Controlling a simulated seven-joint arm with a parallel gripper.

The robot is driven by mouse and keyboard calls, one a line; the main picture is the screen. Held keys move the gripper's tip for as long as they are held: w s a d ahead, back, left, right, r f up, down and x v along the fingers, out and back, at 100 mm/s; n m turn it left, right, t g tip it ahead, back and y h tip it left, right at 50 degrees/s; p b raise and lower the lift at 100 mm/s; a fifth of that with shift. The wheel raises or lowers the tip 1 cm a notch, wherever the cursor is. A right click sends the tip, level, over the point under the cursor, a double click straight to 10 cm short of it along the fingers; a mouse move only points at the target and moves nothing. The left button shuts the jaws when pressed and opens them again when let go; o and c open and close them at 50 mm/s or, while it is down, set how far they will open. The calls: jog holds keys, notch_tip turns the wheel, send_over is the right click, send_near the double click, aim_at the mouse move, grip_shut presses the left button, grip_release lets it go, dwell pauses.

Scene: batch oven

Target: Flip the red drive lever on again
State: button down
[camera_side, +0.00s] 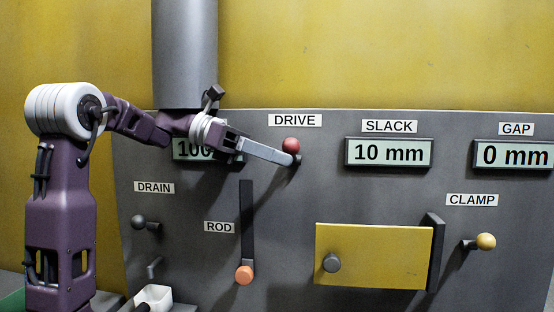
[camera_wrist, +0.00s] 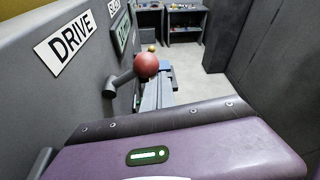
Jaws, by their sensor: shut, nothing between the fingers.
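The red drive lever (camera_side: 291,146) is on the grey panel just below the DRIVE label. Its red ball knob shows above the tip of my gripper, and its dark arm is partly hidden behind the fingers. My gripper (camera_side: 292,160) is shut and empty, with its fingertips right at the lever, just under the knob. In the wrist view the red knob (camera_wrist: 146,64) stands on a dark arm from the panel at left, beside my fingers (camera_wrist: 158,85). I cannot tell whether the fingers touch the lever.
The grey panel also carries the SLACK display (camera_side: 388,153) reading 10 mm, the GAP display (camera_side: 513,155) reading 0 mm, a drain lever (camera_side: 138,222), an orange rod knob (camera_side: 244,275), a yellow door (camera_side: 380,255) and a yellow clamp knob (camera_side: 486,241). My arm partly covers another display (camera_side: 190,149).

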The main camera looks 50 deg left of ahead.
jog(key=shift+r, duration=0.35)
jog(key=w+a+f+v, duration=0.1)
jog(key=v, duration=0.8)
jog(key=shift+s+a, duration=0.3)
jog(key=shift+a, duration=0.1)
jog(key=shift+d, duration=0.1)
jog(key=s+d+f+m+g+y, duration=0.2)
jog(key=s+d+f+m+g, duration=0.15)
jog(key=d+f+m, duration=0.35)
jog(key=s+d+f+m+g+y, duration=0.2)
jog(key=s+d+f+m, duration=0.25)
jog(key=d, duration=0.55)
jog(key=s+f+m+t+y, duration=0.1)
jog(key=s+f+m+y, duration=0.5)
jog(key=m, duration=1.1)
notch_tip(320, 180, down, 6)
jog(key=s, duration=0.3)
jog(key=shift+d+y, duration=0.2)
jog(key=shift+y, duration=0.2)
jog(key=shift+r+t, duration=0.1)
jog(key=shift+t, duration=0.15)
